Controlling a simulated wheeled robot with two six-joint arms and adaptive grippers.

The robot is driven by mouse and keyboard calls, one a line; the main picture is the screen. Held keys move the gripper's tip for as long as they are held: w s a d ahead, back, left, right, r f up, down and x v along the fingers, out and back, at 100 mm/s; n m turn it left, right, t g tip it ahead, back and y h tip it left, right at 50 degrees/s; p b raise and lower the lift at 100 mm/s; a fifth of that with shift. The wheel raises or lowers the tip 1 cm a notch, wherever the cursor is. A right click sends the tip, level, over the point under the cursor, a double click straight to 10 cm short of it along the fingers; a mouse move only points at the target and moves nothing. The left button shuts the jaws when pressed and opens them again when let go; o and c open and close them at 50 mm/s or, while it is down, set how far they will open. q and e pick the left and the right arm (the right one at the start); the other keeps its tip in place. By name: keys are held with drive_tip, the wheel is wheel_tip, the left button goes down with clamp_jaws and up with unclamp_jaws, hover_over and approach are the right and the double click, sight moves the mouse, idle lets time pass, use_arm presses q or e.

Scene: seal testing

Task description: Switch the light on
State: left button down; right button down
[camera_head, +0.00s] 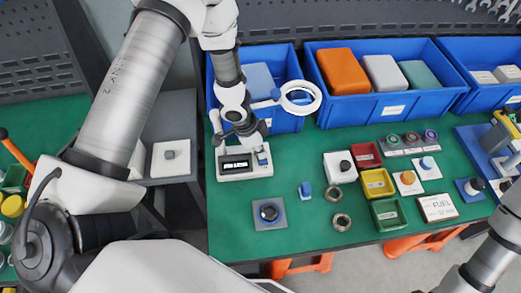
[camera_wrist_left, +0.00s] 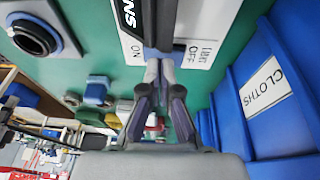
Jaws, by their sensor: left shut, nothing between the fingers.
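A white light box (camera_head: 230,173) with a black label window and a small blue switch (camera_head: 264,158) stands at the left of the green table. A white ring lamp (camera_head: 301,97) shows just above and right of it; I cannot tell whether it is lit. My left gripper (camera_head: 252,138) is shut and empty, close above the box's back edge. In the left wrist view, its fingertips (camera_wrist_left: 160,70) point at the white panel (camera_wrist_left: 198,48) between the words ON and OFF. The switch is mostly hidden there, and contact cannot be told. My right gripper is out of view.
Blue bins (camera_head: 385,108) with cloths and blocks line the back. A dark round part on a grey plate (camera_head: 270,224) lies in front of the box. Coloured trays (camera_head: 378,183) and small parts lie to the right. Green table around the blue peg (camera_head: 305,189) is mostly free.

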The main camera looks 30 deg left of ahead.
use_arm(q)
wheel_tip(320, 180, up, 4)
drive_tip(key=p, duration=0.3)
drive_tip(key=shift+s+d+r, duration=0.1)
drive_tip(key=shift+d+r, duration=0.05)
drive_tip(key=shift+r, duration=0.1)
drive_tip(key=shift+s+a+r+b, duration=0.2)
drive_tip(key=shift+s+r+b, duration=0.15)
drive_tip(key=shift+r, duration=0.15)
wheel_tip(320, 180, up, 7)
drive_tip(key=p, duration=0.2)
hover_over(259, 160)
drive_tip(key=s, duration=0.3)
drive_tip(key=shift+a+r, duration=0.15)
drive_tip(key=shift+a, duration=0.25)
